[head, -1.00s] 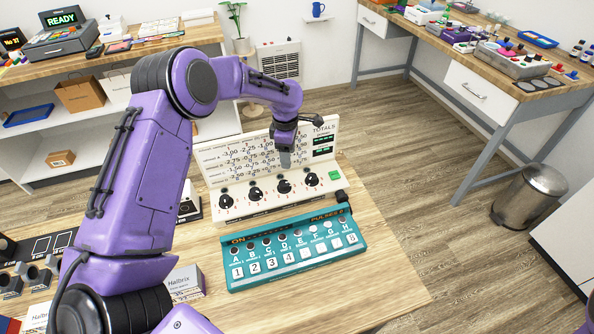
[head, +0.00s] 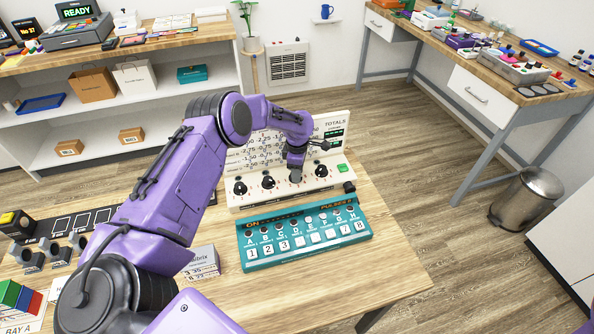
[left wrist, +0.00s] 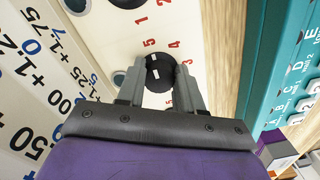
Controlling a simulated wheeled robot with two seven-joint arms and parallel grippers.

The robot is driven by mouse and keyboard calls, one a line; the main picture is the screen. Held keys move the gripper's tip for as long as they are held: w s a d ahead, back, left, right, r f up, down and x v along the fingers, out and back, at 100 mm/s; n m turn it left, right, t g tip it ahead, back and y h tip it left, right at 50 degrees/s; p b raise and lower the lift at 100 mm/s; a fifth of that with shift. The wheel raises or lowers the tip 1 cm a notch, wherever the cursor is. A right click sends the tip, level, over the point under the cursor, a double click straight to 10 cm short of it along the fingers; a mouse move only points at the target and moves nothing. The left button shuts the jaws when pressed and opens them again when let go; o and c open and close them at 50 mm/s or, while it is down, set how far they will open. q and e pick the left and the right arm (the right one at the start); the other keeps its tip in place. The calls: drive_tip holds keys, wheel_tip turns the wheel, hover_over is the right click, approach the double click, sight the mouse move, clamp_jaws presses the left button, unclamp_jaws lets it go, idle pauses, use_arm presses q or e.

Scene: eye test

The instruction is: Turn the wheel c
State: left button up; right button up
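A white panel (head: 270,196) stands on the wooden table with a row of several black wheels and printed numbers above them. The third wheel from the left, taken as wheel c (head: 295,179), sits under my left gripper (head: 295,173). In the left wrist view wheel c (left wrist: 158,72) is black with a white mark, ringed by red numerals. The fingers of my left gripper (left wrist: 160,75) stand on either side of it and look closed against its sides; the exact contact is partly hidden. My right gripper is not in view.
A teal switch box (head: 305,238) lies just in front of the panel. The table's front right is clear.

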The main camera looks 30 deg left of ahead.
use_arm(q)
drive_tip(key=shift+a+r, duration=0.15)
drive_tip(key=shift+a, duration=0.2)
